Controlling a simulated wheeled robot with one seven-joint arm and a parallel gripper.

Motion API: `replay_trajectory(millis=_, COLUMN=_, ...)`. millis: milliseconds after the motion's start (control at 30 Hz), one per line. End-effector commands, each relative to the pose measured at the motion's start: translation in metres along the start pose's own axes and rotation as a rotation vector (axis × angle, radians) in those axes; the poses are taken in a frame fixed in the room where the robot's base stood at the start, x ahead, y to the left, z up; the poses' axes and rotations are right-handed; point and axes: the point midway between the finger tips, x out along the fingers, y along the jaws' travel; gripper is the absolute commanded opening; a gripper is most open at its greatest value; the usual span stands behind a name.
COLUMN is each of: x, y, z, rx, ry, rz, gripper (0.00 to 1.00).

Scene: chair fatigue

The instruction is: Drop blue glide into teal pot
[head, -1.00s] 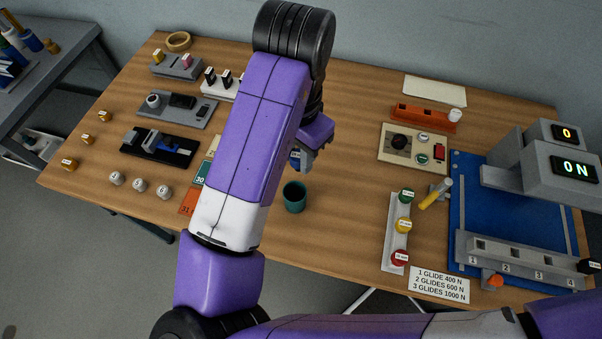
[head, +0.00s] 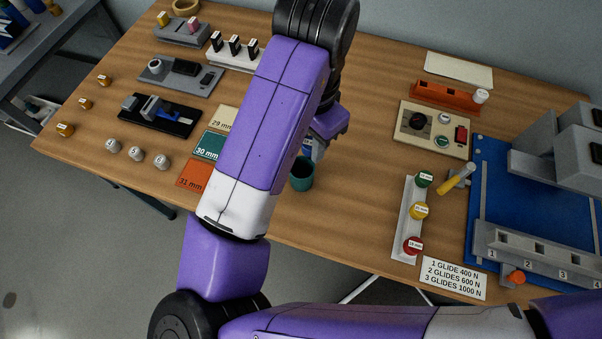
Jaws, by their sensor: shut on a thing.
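The teal pot (head: 302,178) stands upright near the front middle of the table, its upper part partly behind my gripper and arm. My gripper (head: 311,154) points down at the pot's back rim and is mostly hidden by my purple arm. It is shut on the blue glide (head: 308,150), of which only a small blue and white patch shows. The glide appears above or at the pot's opening; its exact height over the rim cannot be told.
Colour cards marked 29, 30 and 31 mm (head: 209,146) lie left of the pot. A pale rack with green, yellow and red capped pieces (head: 406,222) stands to the right. A blue-based test machine (head: 490,160) fills the right side. The table between pot and rack is clear.

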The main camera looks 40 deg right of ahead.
Motion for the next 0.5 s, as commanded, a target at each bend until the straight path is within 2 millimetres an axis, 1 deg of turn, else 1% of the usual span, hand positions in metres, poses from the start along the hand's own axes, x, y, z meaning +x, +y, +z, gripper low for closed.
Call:
replay_trajectory(millis=100, x=-0.0007, y=0.0000, z=0.0001, rx=0.000, ry=0.000, rz=0.000, gripper=0.00)
replay_trajectory(millis=133, x=-0.0007, y=0.0000, z=0.0001, rx=0.000, ry=0.000, rz=0.000, gripper=0.32)
replay_trajectory(millis=233, x=-0.0007, y=0.0000, z=0.0001, rx=0.000, ry=0.000, rz=0.000, gripper=0.51)
replay_trajectory(millis=267, x=-0.0007, y=0.0000, z=0.0001, rx=0.000, ry=0.000, rz=0.000, gripper=0.55)
replay_trajectory(millis=500, x=-0.0006, y=0.0001, z=0.0000, rx=0.000, ry=0.000, rz=0.000, gripper=0.55)
